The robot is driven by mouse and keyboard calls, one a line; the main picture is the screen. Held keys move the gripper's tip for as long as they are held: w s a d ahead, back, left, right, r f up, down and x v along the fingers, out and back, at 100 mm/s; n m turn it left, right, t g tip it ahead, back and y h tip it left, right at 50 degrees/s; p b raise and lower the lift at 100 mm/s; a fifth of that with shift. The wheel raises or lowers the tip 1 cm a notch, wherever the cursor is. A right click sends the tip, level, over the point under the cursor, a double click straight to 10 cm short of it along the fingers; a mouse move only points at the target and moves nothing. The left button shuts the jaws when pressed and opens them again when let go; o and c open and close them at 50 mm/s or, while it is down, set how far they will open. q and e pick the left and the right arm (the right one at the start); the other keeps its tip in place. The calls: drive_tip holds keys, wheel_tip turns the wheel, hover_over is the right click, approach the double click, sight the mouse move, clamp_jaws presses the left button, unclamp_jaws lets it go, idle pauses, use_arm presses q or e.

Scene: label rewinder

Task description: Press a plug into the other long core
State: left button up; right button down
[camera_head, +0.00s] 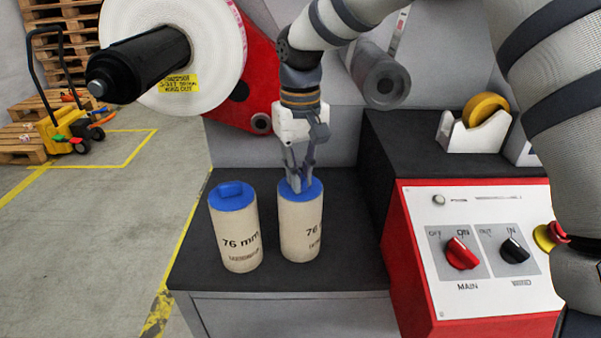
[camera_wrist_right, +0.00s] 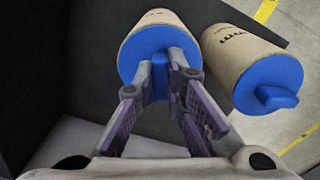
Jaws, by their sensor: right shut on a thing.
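Two tan 76 mm cores stand upright side by side on the dark table top. The left core (camera_head: 238,238) has a blue plug (camera_head: 231,196) with a raised tab in its top; this plug also shows in the wrist view (camera_wrist_right: 268,85). The right core (camera_head: 300,232) has a blue plug (camera_head: 313,192) at its top end, which also shows in the wrist view (camera_wrist_right: 134,58). My right gripper (camera_head: 299,183) points down over the right core, with its fingers shut on that plug's tab. The plug looks seated on the core. My left gripper is not in view.
The dark table top (camera_head: 345,265) is clear around the cores. A red-and-white control panel (camera_head: 480,245) stands to the right, with a yellow tape roll in a dispenser (camera_head: 475,130) behind it. A large white label roll (camera_head: 215,60) on a black shaft overhangs the left.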

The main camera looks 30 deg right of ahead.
drive_tip(key=shift+f, duration=0.15)
drive_tip(key=c, duration=1.6)
unclamp_jaws()
